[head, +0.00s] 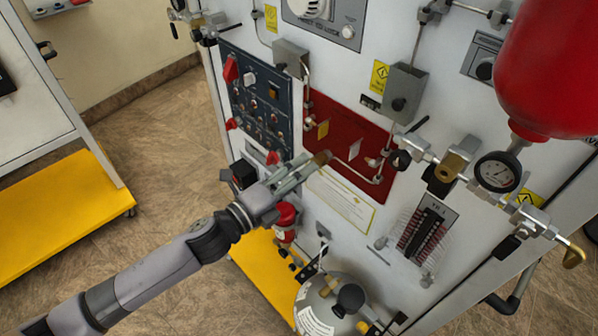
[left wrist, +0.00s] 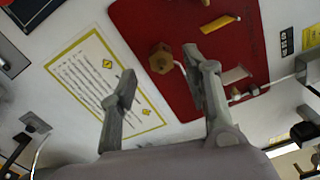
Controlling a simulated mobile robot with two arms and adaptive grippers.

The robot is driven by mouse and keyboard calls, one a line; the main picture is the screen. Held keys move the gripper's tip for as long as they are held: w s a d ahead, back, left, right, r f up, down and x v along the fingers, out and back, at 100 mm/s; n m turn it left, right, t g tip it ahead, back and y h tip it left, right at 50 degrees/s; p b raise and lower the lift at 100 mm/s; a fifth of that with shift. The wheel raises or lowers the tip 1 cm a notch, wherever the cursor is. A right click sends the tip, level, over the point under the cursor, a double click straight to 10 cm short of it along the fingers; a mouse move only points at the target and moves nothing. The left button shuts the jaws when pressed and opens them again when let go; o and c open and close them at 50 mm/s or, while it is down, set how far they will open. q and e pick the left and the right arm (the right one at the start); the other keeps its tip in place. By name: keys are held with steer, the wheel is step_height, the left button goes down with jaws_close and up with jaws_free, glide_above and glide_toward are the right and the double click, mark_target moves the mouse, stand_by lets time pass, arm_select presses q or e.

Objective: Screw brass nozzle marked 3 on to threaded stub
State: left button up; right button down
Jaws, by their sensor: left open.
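My left gripper (head: 306,168) is open in front of the red panel (head: 345,122), with its fingers pointing at it. A brass hexagonal piece (head: 322,157) shows just beyond the fingertips. In the left wrist view this brass piece (left wrist: 160,58) lies ahead, between the lines of the two spread fingers, and no finger is seen closed on it. No number can be read on it, so I cannot tell whether it is nozzle 3. A thin silver pipe (left wrist: 181,68) shows beside it. A small metal fitting (head: 374,162) sits further right on the panel; I cannot make out threads. My right gripper is not in view.
A yellow tag (head: 323,130) is on the red panel. A blue switch panel (head: 258,100) is to its left, and a valve row with a gauge (head: 497,171) to its right. A red cylinder (head: 550,70) hangs upper right. A grey tank (head: 315,300) stands below.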

arm_select(q)
steer(key=n, duration=0.2)
steer(key=shift+n+p, duration=0.3)
steer(key=shift+n, duration=0.1)
steer(key=n+p, duration=0.1)
steer(key=n, duration=0.2)
steer(key=shift+p, duration=0.3)
